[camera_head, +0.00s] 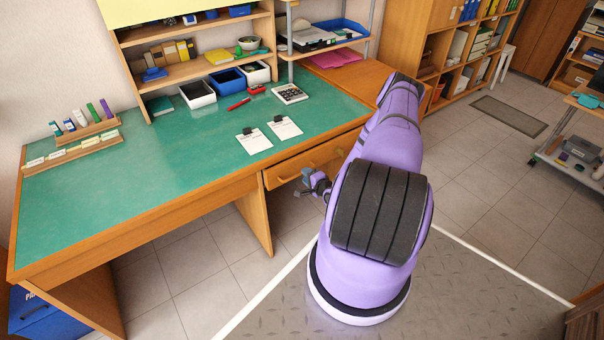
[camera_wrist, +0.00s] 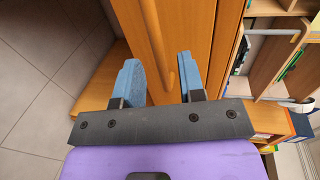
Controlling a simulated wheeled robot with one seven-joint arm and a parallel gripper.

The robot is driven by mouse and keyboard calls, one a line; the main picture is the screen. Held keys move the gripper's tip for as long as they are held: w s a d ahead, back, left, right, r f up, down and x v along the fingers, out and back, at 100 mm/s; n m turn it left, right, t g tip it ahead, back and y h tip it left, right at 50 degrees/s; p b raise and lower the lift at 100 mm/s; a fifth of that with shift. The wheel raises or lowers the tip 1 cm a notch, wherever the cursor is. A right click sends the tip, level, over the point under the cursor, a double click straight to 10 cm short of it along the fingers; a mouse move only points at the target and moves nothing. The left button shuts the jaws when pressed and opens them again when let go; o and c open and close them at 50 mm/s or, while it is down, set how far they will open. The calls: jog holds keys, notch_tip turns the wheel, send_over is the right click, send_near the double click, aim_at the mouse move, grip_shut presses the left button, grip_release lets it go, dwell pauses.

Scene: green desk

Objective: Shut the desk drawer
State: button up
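The green-topped wooden desk (camera_head: 190,160) fills the left and middle of the head view. Its drawer (camera_head: 328,156) is under the right part of the top, with a wooden bar handle (camera_head: 290,178). How far the drawer stands out is hard to tell. My gripper (camera_head: 306,182) is low in front of the drawer, close to the handle. In the wrist view, my gripper (camera_wrist: 158,68) is open, its two blue fingers apart. The handle (camera_wrist: 156,40) shows between and beyond the fingertips, in front of the drawer front (camera_wrist: 195,40). I cannot tell whether they touch.
On the desk are two clipboards (camera_head: 254,141), a calculator (camera_head: 290,93) and bins (camera_head: 197,94). A shelf unit (camera_head: 200,66) stands at the back. A desk side panel (camera_head: 255,214) stands left of my gripper. Tiled floor (camera_head: 180,275) is open under the desk.

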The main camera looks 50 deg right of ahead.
jog(key=shift+x, duration=1.7)
grip_shut()
